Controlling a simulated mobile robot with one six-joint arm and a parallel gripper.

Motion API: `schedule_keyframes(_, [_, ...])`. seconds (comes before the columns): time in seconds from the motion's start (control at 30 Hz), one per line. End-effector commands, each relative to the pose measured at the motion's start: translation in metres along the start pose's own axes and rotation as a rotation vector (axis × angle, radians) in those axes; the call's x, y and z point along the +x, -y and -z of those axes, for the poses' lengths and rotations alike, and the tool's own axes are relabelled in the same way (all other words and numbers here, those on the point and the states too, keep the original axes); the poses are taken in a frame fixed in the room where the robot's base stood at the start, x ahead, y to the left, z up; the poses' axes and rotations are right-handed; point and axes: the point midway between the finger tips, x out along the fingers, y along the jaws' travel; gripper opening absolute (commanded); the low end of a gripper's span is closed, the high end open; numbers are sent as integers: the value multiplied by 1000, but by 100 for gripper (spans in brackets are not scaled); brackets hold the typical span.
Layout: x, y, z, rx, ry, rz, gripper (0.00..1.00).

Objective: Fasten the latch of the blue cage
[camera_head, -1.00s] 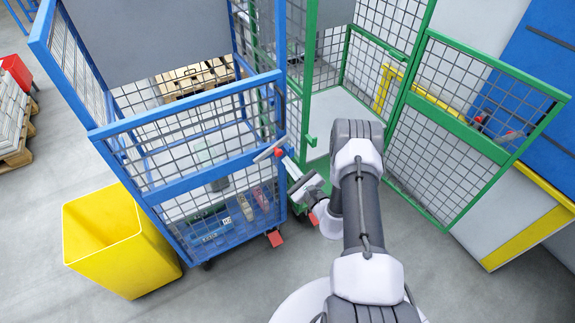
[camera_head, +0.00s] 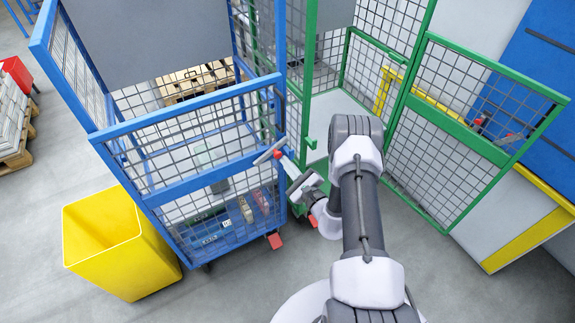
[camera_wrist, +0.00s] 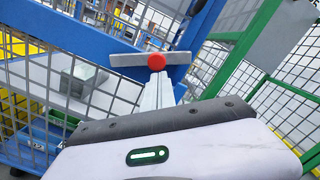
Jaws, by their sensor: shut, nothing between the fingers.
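The blue cage (camera_head: 187,188) stands at left in the head view, its mesh front lined up with its right post. Its latch (camera_head: 264,157) is a grey bar with a red knob at the right end of the front's middle rail. In the wrist view the latch bar (camera_wrist: 127,60) lies nearly level across the blue rail, with the red knob facing me. My gripper (camera_head: 285,159) is shut and empty, its fingertips close to the knob. In the wrist view my gripper (camera_wrist: 161,78) points at the knob; I cannot tell whether they touch.
A green cage (camera_head: 463,135) with an open mesh door stands right of the blue one. A yellow bin (camera_head: 125,245) stands at the blue cage's left front. A pallet of stacked papers (camera_head: 14,120) is at far left.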

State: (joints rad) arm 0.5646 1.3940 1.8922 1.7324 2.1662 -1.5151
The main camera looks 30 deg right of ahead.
Motion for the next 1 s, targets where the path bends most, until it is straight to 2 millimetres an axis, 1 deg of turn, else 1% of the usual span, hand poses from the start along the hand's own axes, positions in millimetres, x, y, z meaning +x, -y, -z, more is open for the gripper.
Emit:
schedule_keyframes(0.17, [0,4,-7,-86,0,-7,0])
schedule_keyframes(0.5, [2,10,-26,-345,1,-25,0])
schedule_keyframes(0.67, [2,11,-33,-445,1,-33,0])
schedule_keyframes(1.0, [3,11,-42,-446,0,-32,0])
